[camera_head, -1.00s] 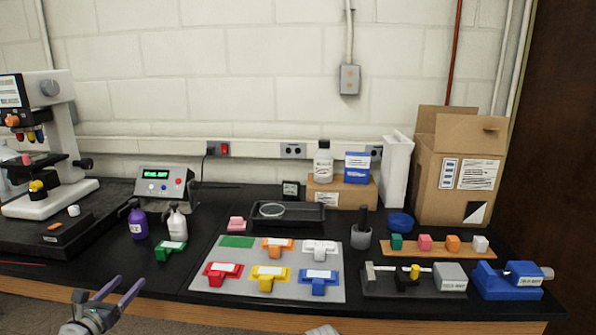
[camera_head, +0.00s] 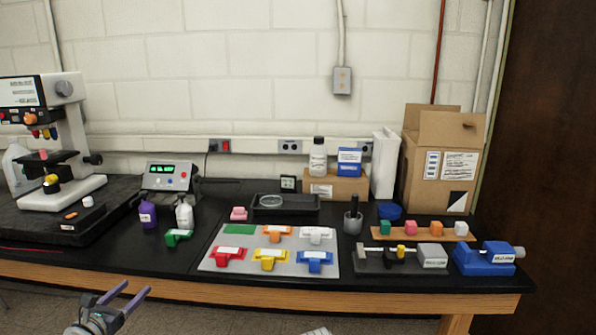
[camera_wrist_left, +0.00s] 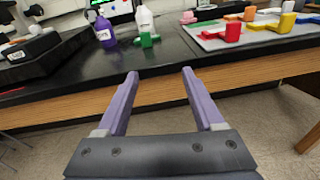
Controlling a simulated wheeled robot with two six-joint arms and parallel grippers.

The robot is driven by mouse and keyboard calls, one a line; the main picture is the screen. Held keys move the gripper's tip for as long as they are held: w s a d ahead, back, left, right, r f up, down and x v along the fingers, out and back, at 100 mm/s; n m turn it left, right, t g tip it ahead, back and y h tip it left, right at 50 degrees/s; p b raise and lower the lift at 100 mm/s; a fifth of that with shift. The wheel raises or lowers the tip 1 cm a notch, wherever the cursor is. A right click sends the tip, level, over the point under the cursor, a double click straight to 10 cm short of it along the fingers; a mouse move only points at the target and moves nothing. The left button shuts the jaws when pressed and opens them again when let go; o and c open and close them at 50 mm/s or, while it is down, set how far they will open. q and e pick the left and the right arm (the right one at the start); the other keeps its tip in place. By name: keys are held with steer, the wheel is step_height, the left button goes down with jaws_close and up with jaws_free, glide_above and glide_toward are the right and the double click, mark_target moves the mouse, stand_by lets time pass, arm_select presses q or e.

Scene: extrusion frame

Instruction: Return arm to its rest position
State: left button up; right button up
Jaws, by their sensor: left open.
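My left gripper (camera_head: 124,292) is open and empty, held in front of the bench's front edge at the lower left. In the left wrist view its two purple fingers (camera_wrist_left: 160,100) are spread apart with nothing between them, above the floor. A small part of my right arm or gripper, light grey, shows at the bottom edge of the head view; its jaws cannot be made out.
The black bench top (camera_head: 120,262) holds a grey mat (camera_head: 207,263) with several coloured blocks. A green block (camera_head: 178,237), purple bottle (camera_head: 148,214) and white bottle (camera_head: 184,213) stand left of it. A blue vise (camera_head: 485,258) is at right. The floor in front is clear.

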arm_select(q)
steer(key=s+d+f+m+g+h+p, duration=0.1)
steer(key=d+f+m+g+h+p, duration=0.15)
steer(key=d+m, duration=0.5)
steer(key=s+d+f+m+g+h+p, duration=0.15)
steer(key=d+m+g, duration=0.3)
steer(key=d, duration=0.55)
steer(key=d+f+m+g+h+p, duration=0.1)
steer(key=d+f+m+g, duration=0.2)
steer(key=d+m, duration=0.5)
steer(key=s+d+f+m+g+y+p, duration=0.1)
steer(key=s+d+m+g+y+p, duration=0.5)
steer(key=m, duration=1.1)
steer(key=s+d+g+y, duration=0.1)
steer(key=s+d+y, duration=0.1)
steer(key=s+d, duration=0.2)
steer(key=shift+s+f+y, duration=0.15)
steer(key=shift+s+y, duration=0.25)
steer(key=shift+s, duration=1.5)
